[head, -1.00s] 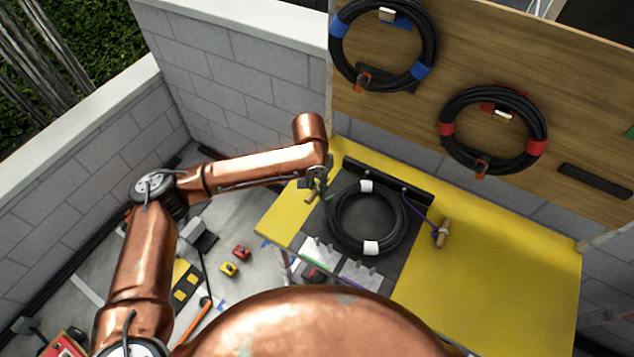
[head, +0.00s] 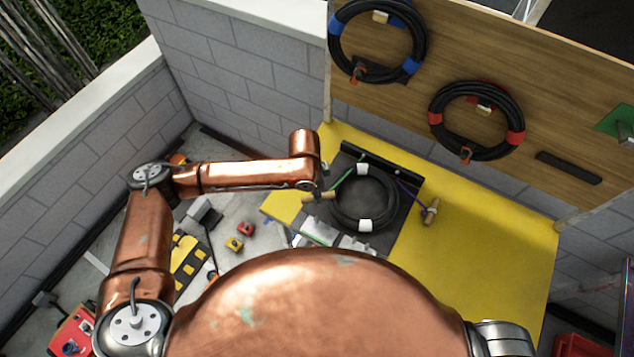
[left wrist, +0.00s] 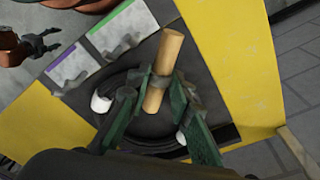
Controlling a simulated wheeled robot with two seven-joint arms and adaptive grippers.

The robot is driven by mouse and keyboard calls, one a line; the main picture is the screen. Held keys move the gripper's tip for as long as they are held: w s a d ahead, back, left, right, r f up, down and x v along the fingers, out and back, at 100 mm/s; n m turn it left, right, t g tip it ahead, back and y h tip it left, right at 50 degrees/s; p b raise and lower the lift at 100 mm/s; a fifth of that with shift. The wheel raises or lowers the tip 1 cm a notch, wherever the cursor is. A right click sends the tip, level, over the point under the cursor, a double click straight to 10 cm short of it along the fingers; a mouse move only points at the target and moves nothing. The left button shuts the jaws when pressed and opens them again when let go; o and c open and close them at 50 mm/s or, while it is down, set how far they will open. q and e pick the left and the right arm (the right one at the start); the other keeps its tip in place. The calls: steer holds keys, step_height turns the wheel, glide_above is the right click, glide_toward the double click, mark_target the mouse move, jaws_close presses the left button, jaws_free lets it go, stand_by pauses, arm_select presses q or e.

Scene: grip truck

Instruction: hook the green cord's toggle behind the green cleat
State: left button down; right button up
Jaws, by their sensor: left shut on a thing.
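My left gripper (head: 319,190) is shut on the wooden toggle (head: 318,198) of the green cord (head: 347,176), left of the black cable coil. In the left wrist view the toggle (left wrist: 163,70) stands out between the green fingers (left wrist: 158,100). The green cord runs from the toggle to the black bar behind the coil. The green cleat, on the green-marked plate (left wrist: 122,20), is in front of the coil, apart from the toggle. In the head view this plate (head: 318,229) is partly visible. My right gripper (left wrist: 38,46) seems open and empty at the left wrist view's edge.
The coil (head: 340,215) with white tapes lies on a dark pad on the yellow deck (head: 480,240). The purple cord's toggle (head: 430,211) rests right of it. A purple-marked plate (left wrist: 68,68) adjoins the green one. Blue- and red-taped coils hang on the wooden board (head: 540,120).

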arm_select(q)
steer(key=s+m+p, duration=0.3)
steer(key=s+m, duration=0.1)
steer(key=s, duration=0.1)
steer(key=shift+r+m, duration=0.15)
steer(key=shift+m, duration=0.25)
steer(key=s+m+g+p, duration=0.1)
steer(key=s+m+p, duration=0.1)
steer(key=s+m, duration=0.1)
steer(key=shift+s+d+m, duration=0.1)
steer(key=shift+s+m, duration=0.2)
steer(key=shift+s, duration=0.1)
steer(key=shift+f, duration=0.25)
steer(key=shift+w+f+b, duration=0.1)
steer(key=shift+f+b, duration=0.65)
steer(key=shift+f, duration=1.35)
steer(key=shift+w+f+b, duration=0.15)
steer(key=shift+f+b, duration=0.15)
steer(key=shift+f, duration=0.75)
steer(key=shift+f, duration=0.25)
